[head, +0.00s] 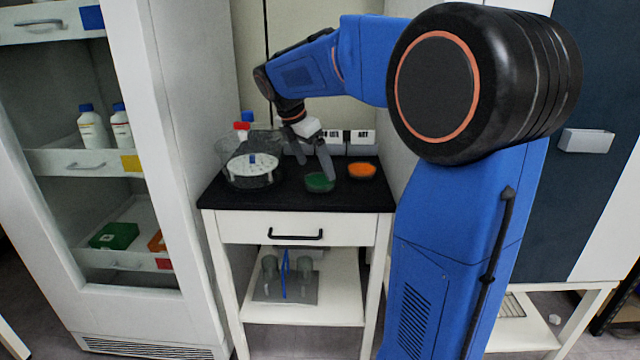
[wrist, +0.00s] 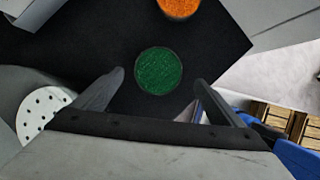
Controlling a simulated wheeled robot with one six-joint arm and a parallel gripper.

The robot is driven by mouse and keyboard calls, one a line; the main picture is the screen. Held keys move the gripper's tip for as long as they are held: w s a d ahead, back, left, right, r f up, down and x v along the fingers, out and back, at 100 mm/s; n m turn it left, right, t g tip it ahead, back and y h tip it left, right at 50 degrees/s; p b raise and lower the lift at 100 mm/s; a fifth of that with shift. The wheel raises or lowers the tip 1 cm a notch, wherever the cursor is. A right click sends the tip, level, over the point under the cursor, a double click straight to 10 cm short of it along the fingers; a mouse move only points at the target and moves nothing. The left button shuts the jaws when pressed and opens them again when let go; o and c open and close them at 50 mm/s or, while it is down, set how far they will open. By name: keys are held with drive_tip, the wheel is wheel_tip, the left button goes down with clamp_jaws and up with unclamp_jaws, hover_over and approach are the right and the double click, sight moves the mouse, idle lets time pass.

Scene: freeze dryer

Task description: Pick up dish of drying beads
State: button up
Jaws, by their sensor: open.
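Two small round dishes of beads stand on the black tabletop. One holds green beads (head: 320,182) and the other holds orange beads (head: 361,170), to its right in the head view. In the wrist view the green dish (wrist: 160,71) lies just ahead of my fingertips, centred between them, and the orange dish (wrist: 180,7) is cut by the top edge. My gripper (head: 308,150) is above the table, tilted down towards the green dish. In the wrist view my gripper (wrist: 158,80) is open, with nothing between its fingers. The frames do not show clearly how high it is.
A clear round vessel with a white perforated disc (head: 252,165) stands left of the dishes, close to my gripper. Small white labelled signs (head: 362,137) stand behind the dishes. A glass-fronted cabinet (head: 165,150) stands left of the table (head: 222,198). The table's front strip is clear.

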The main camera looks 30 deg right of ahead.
sight(320, 179)
drive_tip(key=shift+x, duration=2.6)
drive_tip(key=shift+w+a, duration=0.1)
drive_tip(key=shift+w, duration=0.05)
drive_tip(key=shift+c, duration=0.4)
drive_tip(key=c, duration=1.1)
drive_tip(key=shift+r, duration=0.1)
